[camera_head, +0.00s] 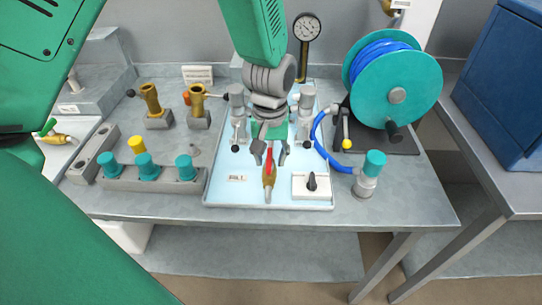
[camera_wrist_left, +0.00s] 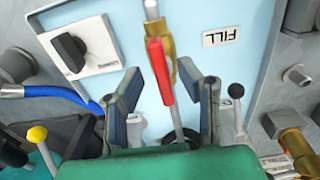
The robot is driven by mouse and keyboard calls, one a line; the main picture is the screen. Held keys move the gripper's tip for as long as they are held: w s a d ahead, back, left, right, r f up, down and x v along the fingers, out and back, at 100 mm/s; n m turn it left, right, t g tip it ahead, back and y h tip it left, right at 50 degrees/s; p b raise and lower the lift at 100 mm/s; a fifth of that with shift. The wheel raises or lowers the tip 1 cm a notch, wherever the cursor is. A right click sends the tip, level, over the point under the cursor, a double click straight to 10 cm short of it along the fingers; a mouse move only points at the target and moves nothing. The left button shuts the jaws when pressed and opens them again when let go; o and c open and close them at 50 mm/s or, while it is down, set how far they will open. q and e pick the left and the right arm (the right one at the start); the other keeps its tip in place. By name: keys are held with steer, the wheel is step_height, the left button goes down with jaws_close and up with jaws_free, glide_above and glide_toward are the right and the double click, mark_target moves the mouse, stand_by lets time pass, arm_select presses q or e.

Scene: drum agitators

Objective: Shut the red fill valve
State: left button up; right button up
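The red fill valve has a brass body (camera_head: 268,186) and a red lever (camera_head: 269,163). It sits near the front of a light blue panel, next to a white FILL label (camera_head: 237,178). The lever runs roughly along the valve body, pointing back toward my gripper. My left gripper (camera_head: 270,154) is above the panel, open, its fingers on either side of the lever's free end. In the left wrist view, the red lever (camera_wrist_left: 158,70) reaches down between the two spread fingers (camera_wrist_left: 161,95), with a visible gap on both sides. My right gripper is not in view.
A white box with a black knob (camera_head: 311,184) sits right of the valve. Grey fittings (camera_head: 237,112) stand behind it. A teal hose reel (camera_head: 397,95) with blue hose is at the right. Teal-capped knobs (camera_head: 148,166) and brass valves (camera_head: 151,100) are at the left.

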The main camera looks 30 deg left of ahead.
arm_select(q)
steer(key=shift+a+f, duration=0.1)
steer(key=shift+a, duration=0.15)
steer(key=shift+c, duration=0.8)
jaws_close()
steer(key=shift+d, duration=0.1)
